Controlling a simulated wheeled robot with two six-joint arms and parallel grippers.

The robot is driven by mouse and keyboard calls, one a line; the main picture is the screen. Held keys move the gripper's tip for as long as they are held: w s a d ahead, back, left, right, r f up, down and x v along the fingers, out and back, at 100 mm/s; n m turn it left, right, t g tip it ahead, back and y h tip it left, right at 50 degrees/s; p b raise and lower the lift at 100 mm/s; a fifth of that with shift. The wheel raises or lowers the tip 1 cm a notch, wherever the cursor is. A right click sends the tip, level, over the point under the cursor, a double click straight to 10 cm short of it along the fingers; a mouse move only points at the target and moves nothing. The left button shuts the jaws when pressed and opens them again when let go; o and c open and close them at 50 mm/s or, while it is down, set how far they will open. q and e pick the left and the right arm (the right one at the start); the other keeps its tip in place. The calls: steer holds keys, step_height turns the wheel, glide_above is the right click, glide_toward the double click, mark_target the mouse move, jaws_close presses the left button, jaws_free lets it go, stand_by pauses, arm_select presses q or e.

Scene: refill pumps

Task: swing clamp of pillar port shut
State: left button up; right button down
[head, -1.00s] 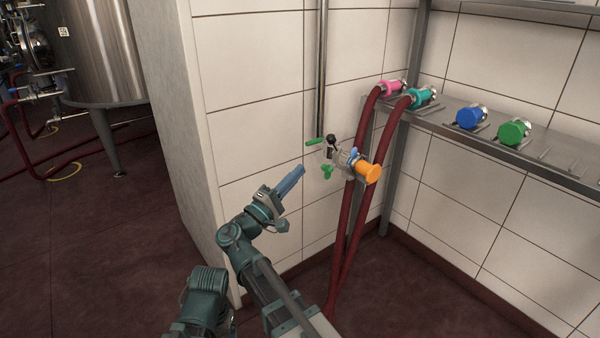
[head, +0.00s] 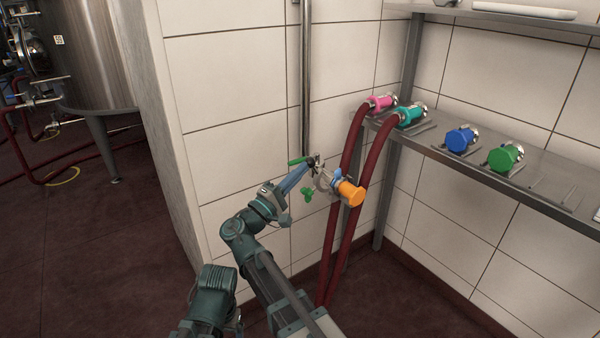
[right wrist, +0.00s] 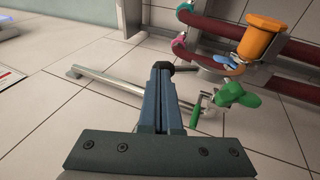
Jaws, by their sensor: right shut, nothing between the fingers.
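A metal clamp with a green wing nut (head: 307,194) hangs at the port, and the wing nut shows in the right wrist view (right wrist: 237,95). Whether the clamp is fully open cannot be told. My left gripper is not in view.
A vertical steel pipe (head: 306,80) runs down the pillar to the port. Two dark red hoses (head: 350,160) hang just right of it. A steel shelf (head: 480,160) on the right carries pink, teal, blue and green capped fittings. Open floor lies left.

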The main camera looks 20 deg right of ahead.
mark_target(314, 162)
steer(key=d+r+y+p, duration=0.1)
steer(key=p, duration=0.2)
steer(key=w+d+r+g+y+p, duration=0.1)
steer(key=r+p, duration=0.1)
steer(key=p, duration=0.2)
steer(key=d+r+m+g+y+p, duration=0.1)
steer(key=d+p, duration=0.1)
steer(key=p, duration=0.2)
steer(key=shift+w+d+r, duration=0.1)
steer(key=shift+w+r, duration=0.15)
steer(key=shift+r, duration=0.05)
steer(key=w+d+f+m+g+y+p, duration=0.1)
steer(key=w+d+g+y+p, duration=0.2)
steer(key=d+y+p, duration=0.35)
steer(key=w+d+m+g+y+p, duration=0.1)
steer(key=w+d+g+y+p, duration=0.2)
steer(key=d+p, duration=0.65)
steer(key=w+d+f+g+y+b, duration=0.1)
steer(key=d+f+y+b, duration=0.2)
steer(key=f+y, duration=0.3)
step_height(314, 162, down, 2)
steer(key=shift+w+d+f, duration=0.15)
steer(key=shift+w+d, duration=0.1)
steer(key=shift+d, duration=0.6)
